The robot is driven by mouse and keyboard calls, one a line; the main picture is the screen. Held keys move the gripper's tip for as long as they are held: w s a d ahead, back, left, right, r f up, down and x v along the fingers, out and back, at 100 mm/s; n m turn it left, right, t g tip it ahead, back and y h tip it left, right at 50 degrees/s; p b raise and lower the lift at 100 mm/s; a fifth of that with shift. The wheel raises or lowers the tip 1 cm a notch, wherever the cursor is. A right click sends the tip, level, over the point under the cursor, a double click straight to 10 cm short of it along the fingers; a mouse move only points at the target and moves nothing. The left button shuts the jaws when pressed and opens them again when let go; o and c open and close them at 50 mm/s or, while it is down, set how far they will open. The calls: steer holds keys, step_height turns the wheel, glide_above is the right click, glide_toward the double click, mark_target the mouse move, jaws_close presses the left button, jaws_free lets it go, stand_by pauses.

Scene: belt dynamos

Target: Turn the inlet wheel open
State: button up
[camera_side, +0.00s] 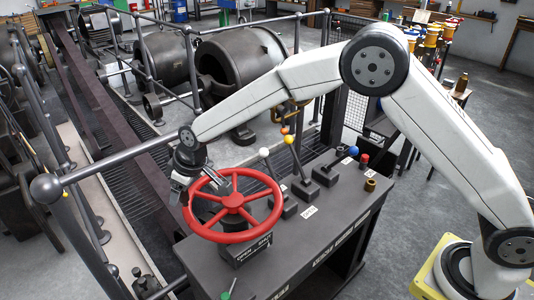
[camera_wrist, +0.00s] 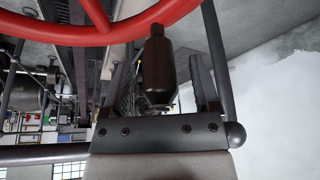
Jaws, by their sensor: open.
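The red inlet wheel (camera_side: 233,237) is a spoked handwheel lying nearly flat above the dark control bench. Its rim (camera_wrist: 125,32) crosses the top of the wrist view. A dark cylindrical handle (camera_wrist: 158,78) at the rim stands between my gripper's fingers in the wrist view. My gripper (camera_side: 187,187) is at the far left edge of the wheel in the side view. In the wrist view my gripper (camera_wrist: 163,62) is open, with a finger on each side of the handle. Contact between fingers and handle cannot be made out.
Behind and right of the wheel, levers with a white knob (camera_side: 264,152), yellow knob (camera_side: 288,139) and blue knob (camera_side: 353,151) rise from the bench (camera_side: 325,228). A grey railing (camera_side: 108,168) runs close to the left of my gripper.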

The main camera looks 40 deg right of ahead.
steer(key=shift+w+a+f, duration=0.15)
steer(key=shift+w+f, duration=0.1)
steer(key=shift+f, duration=0.35)
jaws_close()
stand_by(1.2)
